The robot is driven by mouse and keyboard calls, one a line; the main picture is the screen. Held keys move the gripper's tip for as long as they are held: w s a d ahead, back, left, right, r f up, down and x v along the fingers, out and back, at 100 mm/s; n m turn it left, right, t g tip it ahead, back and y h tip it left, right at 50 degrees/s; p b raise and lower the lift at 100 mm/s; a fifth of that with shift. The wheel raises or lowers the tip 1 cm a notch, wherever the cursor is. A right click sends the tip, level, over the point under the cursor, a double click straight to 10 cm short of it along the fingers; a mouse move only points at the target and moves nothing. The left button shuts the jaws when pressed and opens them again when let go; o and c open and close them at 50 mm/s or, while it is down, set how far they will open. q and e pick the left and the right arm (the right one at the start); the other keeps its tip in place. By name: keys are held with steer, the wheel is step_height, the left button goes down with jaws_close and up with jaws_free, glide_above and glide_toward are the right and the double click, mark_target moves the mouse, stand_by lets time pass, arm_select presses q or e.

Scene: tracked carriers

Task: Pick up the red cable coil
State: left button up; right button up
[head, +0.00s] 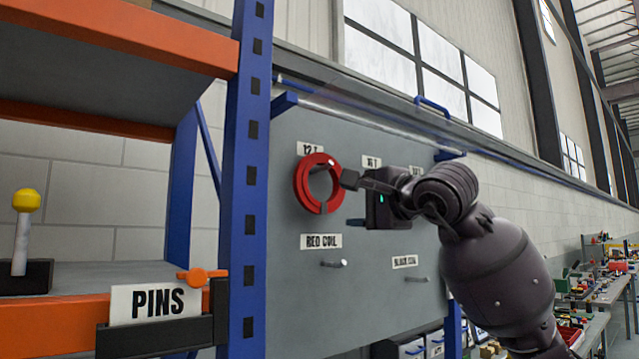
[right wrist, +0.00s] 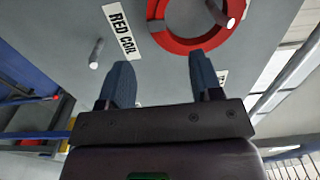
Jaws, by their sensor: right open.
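The red cable coil (head: 302,187) is a thick ring hanging on a peg of a grey upright panel (head: 290,270). It also shows at the top of the right wrist view (right wrist: 160,36), with the peg's end (right wrist: 232,22) inside the ring. My right gripper (head: 348,200) is open and empty, just right of the coil in the head view. In the right wrist view its two fingers (right wrist: 160,66) point at the panel, and the right fingertip is close to the coil's edge; I cannot tell whether they touch. My left gripper is not in view.
A "RED COIL" label (head: 321,241) and an empty peg (head: 333,264) sit below the coil. A "BLACK COIL" label (head: 404,262) is to the right. A blue and orange rack (head: 246,180) with a PINS sign (head: 155,303) stands left. Cluttered benches (head: 612,292) are far right.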

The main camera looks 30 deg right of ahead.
mark_target(324, 206)
steer(key=w, duration=0.2)
steer(key=w+a, duration=0.1)
steer(key=w, duration=0.1)
steer(key=shift+w+r+p, duration=0.1)
steer(key=shift+p, duration=0.3)
steer(key=shift+w, duration=0.35)
steer(key=w+p, duration=0.2)
steer(key=w, duration=0.2)
steer(key=shift+w, duration=0.15)
steer(key=shift+w+a+f, duration=0.1)
steer(key=shift+w+f, duration=0.1)
steer(key=shift+w, duration=0.25)
steer(key=shift+c, duration=0.4)
jaws_close()
steer(key=shift+r, duration=0.1)
